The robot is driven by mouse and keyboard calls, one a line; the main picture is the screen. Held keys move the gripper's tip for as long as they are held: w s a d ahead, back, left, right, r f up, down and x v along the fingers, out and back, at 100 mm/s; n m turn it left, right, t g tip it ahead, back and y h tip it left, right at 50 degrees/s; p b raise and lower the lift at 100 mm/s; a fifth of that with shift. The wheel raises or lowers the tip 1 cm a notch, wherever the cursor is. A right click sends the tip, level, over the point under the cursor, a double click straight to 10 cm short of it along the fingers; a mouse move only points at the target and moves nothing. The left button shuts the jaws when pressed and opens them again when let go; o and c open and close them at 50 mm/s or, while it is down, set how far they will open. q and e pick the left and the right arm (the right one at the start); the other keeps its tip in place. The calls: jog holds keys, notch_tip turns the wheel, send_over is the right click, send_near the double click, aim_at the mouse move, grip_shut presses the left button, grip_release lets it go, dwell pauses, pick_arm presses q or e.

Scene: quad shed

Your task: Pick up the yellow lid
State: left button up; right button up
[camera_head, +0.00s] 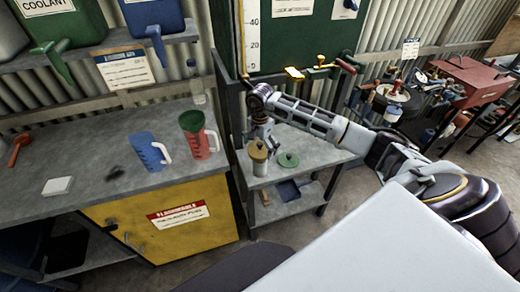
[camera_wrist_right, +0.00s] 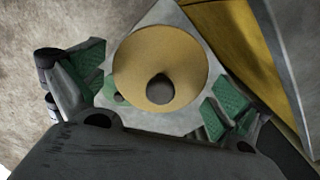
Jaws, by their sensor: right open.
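The yellow lid (camera_head: 259,153) sits on top of a pale canister (camera_head: 259,167) on the small grey stand. In the right wrist view the yellow lid (camera_wrist_right: 140,58) is a large round disc with a dark knob (camera_wrist_right: 160,88) near the middle. My right gripper (camera_head: 263,133) is directly above the lid, pointing down. In the wrist view the right gripper (camera_wrist_right: 158,86) is open, its green finger pads on either side of the knob. I cannot tell whether it touches the lid. My left gripper is not in view.
A green lid (camera_head: 289,159) lies on the stand (camera_head: 322,151), right of the canister. A workbench (camera_head: 95,188) to the left holds a blue jug (camera_head: 147,150) and a red jug (camera_head: 199,141). A tall green panel (camera_head: 285,40) rises behind the stand.

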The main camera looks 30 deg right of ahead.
aim_at(260, 143)
dwell(0.4)
jog(key=c, duration=0.7)
jog(key=shift+r, duration=0.1)
jog(key=shift+r+b, duration=0.85)
jog(key=shift+r, duration=4.05)
jog(key=shift+r, duration=0.1)
